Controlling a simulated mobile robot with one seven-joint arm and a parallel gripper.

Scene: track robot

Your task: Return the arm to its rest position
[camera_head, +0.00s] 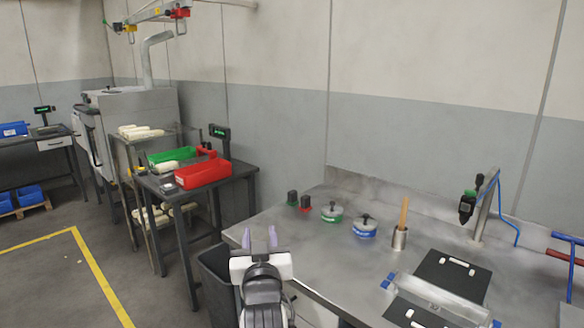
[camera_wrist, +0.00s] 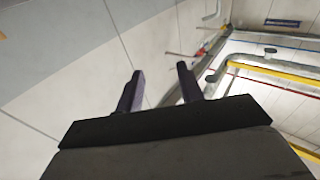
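My gripper (camera_head: 260,238) is in the lower middle of the head view, raised near the left front corner of the metal workbench (camera_head: 285,238). Its two purple fingers point upward and stand apart with nothing between them. In the wrist view the same gripper (camera_wrist: 159,88) shows both fingers spread and empty, against the wall and ceiling. My arm is folded below the gripper at the bottom of the head view, and its lower part is out of view.
The bench carries green-marked (camera_head: 332,212) and blue-marked (camera_head: 366,227) lidded containers, a cup (camera_head: 399,239) with a wooden stick, and black plates (camera_head: 453,275). A dark bin (camera_head: 215,285) stands beside my arm. A side table holds a red crate (camera_head: 203,174) and a green tray (camera_head: 170,155). Left floor is open.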

